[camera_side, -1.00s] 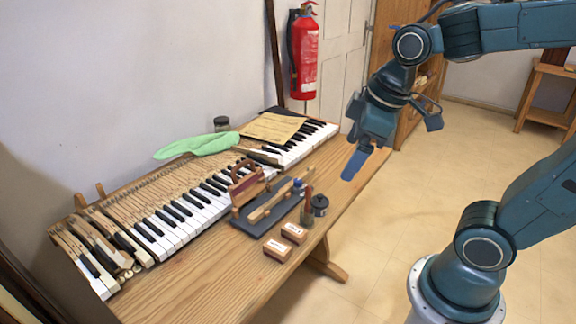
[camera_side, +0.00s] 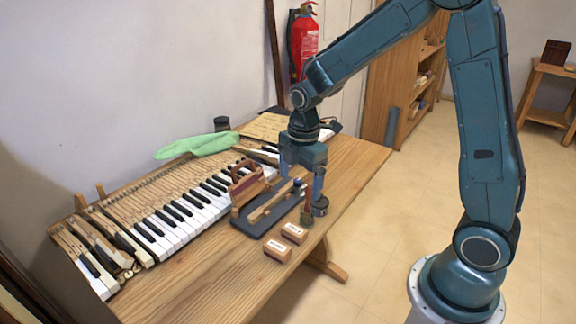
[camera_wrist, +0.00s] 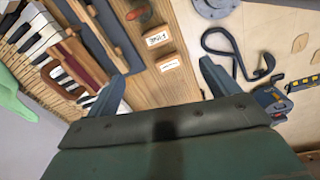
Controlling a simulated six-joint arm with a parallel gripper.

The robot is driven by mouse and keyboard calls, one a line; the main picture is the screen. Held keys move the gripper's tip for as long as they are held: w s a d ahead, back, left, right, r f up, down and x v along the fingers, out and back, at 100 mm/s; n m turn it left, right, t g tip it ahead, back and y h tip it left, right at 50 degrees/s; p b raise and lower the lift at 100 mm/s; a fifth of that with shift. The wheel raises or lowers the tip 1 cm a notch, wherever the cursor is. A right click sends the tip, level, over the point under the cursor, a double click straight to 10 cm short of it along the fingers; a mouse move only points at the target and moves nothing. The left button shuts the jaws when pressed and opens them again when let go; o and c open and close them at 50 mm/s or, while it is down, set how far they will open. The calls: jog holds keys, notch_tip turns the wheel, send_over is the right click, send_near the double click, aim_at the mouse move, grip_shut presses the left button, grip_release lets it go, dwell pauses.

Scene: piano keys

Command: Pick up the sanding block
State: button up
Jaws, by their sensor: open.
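On the dark mat (camera_side: 247,227) lies a long wooden tool (camera_side: 272,204). Two small labelled boxes (camera_side: 294,233) stand at the bench front. The keyboard (camera_side: 172,226) runs behind. Bare bench shows at front left.

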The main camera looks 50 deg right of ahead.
jog(key=n, duration=0.2)
send_over(294, 229)
notch_tip(294, 229, down, 4)
jog(key=shift+d+f+g, duration=0.1)
jog(key=shift+d+g, duration=0.1)
jog(key=shift+g, duration=0.1)
jog(key=shift+s+f, duration=0.1)
jog(key=shift+f, duration=4.15)
jog(key=shift+f, duration=0.15)
jog(key=shift+a+f, duration=0.15)
jog(key=shift+f, duration=2.3)
jog(key=shift+c, duration=0.5)
jog(key=c, duration=1)
